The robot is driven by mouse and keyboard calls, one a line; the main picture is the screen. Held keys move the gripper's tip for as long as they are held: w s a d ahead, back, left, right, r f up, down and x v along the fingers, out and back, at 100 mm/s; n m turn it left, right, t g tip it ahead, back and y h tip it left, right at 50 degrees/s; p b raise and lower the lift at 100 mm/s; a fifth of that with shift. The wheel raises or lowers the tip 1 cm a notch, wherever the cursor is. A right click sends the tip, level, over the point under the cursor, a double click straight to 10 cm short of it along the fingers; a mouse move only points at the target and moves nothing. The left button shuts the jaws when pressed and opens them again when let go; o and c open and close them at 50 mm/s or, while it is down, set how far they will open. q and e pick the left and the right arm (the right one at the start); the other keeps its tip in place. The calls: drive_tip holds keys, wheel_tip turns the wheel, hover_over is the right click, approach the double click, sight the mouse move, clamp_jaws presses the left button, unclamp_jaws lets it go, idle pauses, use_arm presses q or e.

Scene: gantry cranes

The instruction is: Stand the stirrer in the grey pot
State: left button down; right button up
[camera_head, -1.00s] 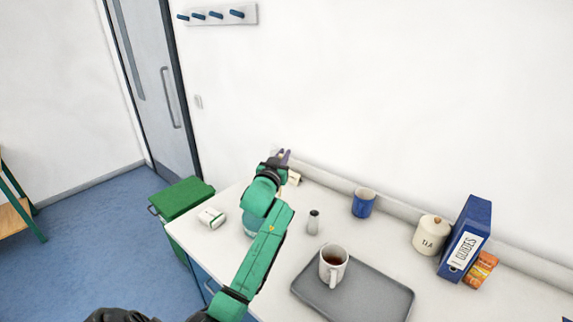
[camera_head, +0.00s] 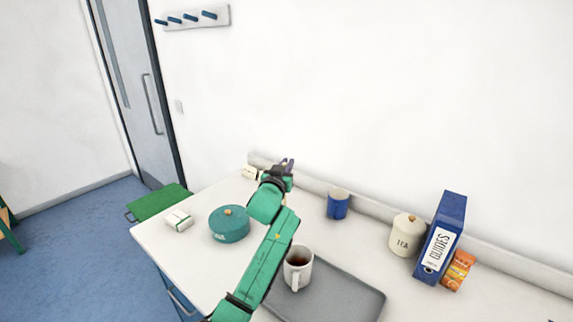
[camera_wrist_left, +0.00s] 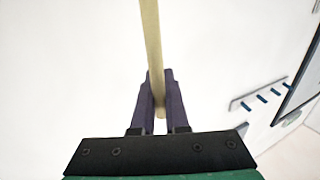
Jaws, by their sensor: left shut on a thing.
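My left gripper (camera_head: 287,164) is raised above the back of the counter, near the wall. In the left wrist view, its purple fingers (camera_wrist_left: 158,80) are shut on the stirrer (camera_wrist_left: 151,35), a thin pale wooden stick that runs up past the fingertips. The stirrer cannot be made out in the head view. A small grey cylinder, likely the grey pot, showed on the counter one second ago; it is now hidden behind my left arm. My right gripper is not in view.
On the counter (camera_head: 190,262) are a teal tin (camera_head: 229,226), a white box (camera_head: 179,220), another small box (camera_head: 250,173), a blue mug (camera_head: 338,205), a tea jar (camera_head: 406,236), a blue binder (camera_head: 441,240) and an orange packet (camera_head: 458,272). A white mug (camera_head: 298,270) stands on the grey tray (camera_head: 345,295).

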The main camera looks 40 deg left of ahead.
use_arm(q)
wheel_tip(320, 180, down, 8)
drive_tip(key=b, duration=0.5)
drive_tip(key=shift+a+b, duration=0.2)
drive_tip(key=shift+b, duration=0.1)
drive_tip(key=shift+s+r, duration=0.1)
